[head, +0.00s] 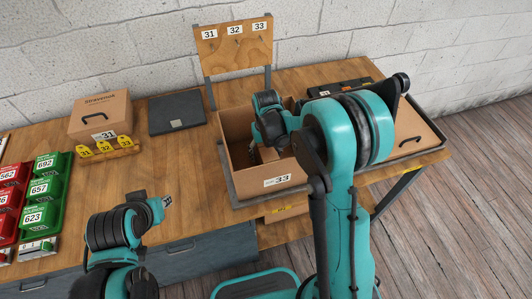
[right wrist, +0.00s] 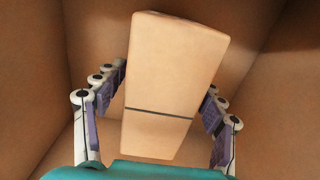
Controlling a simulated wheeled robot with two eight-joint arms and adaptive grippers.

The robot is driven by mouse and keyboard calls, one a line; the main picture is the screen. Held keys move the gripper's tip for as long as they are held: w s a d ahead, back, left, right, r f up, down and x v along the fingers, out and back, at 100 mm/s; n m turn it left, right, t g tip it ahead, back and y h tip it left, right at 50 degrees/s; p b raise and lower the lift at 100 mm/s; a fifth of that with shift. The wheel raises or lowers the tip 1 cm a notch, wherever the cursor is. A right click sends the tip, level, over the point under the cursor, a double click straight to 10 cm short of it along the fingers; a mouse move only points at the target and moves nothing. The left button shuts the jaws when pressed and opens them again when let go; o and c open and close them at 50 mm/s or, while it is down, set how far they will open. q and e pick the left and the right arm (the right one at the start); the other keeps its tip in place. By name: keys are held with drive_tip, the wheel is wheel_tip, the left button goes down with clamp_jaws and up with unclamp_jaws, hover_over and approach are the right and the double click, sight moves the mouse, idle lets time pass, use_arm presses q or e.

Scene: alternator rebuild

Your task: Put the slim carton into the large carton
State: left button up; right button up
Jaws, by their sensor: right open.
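The large carton (head: 252,189) stands open on the bench in the head view, with a 33 label on its front. My right arm reaches down into it, and the carton's inner walls (right wrist: 28,70) surround the right wrist view. The slim carton (right wrist: 172,65), a plain tan box with a dark line across it, is inside the large carton, between the fingers of my right gripper (right wrist: 166,115). Those fingers are spread, with visible gaps on both sides of it. In the head view my arm hides most of the inside. My left gripper (head: 161,204) is over the bench's front edge, far from both cartons; its jaw opening is unclear.
A closed carton (head: 100,114) labelled 31 stands at the back left, beside a dark flat case (head: 177,112). Red and green bins (head: 45,187) line the left end. A numbered board (head: 235,48) rises behind the large carton. The bench middle is clear.

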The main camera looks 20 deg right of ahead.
drive_tip(key=shift+r, duration=0.1)
drive_tip(key=shift+r+p, duration=0.3)
wheel_tip(320, 180, up, 11)
drive_tip(key=p, duration=0.2)
drive_tip(key=shift+r+p, duration=0.2)
drive_tip(key=shift+p, duration=0.15)
drive_tip(key=s+d+r+t, duration=0.1)
drive_tip(key=s+r+t, duration=0.2)
drive_tip(key=s, duration=0.6)
drive_tip(key=s+d+r+t, duration=0.1)
drive_tip(key=s+r+t, duration=0.2)
drive_tip(key=s, duration=0.6)
drive_tip(key=shift+d+r+t, duration=0.35)
drive_tip(key=shift+r+t, duration=0.05)
drive_tip(key=shift+t, duration=0.2)
drive_tip(key=shift+s, duration=0.1)
